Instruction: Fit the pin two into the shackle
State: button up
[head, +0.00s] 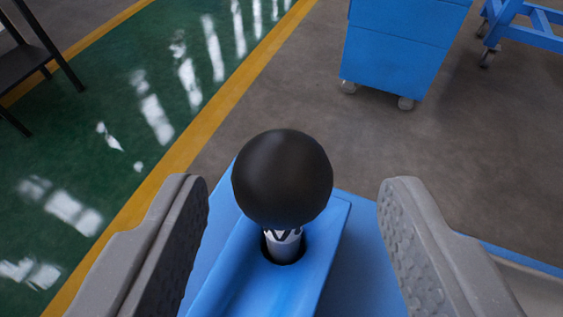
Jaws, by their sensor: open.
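A pin with a round black knob (283,178) stands in the middle of the head view. Its short metallic shank (284,244) goes down into a dark round hole in a blue block (262,284), which looks like the shackle. How deep the shank sits in the hole is hidden. My gripper (296,205) is open, with one grey finger on each side of the knob. There is a clear gap between each finger and the knob, and neither touches it.
A blue wheeled cabinet (402,45) stands on the grey floor behind. Another blue wheeled frame (525,30) is at the upper right. A dark rack (30,60) stands at the upper left on a green floor strip (120,110) with yellow edges. The space around the knob is free.

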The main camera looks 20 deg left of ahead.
jog(key=shift+b+x, duration=0.6)
jog(key=shift+x, duration=2.05)
jog(key=shift+a+r, duration=0.1)
grip_shut()
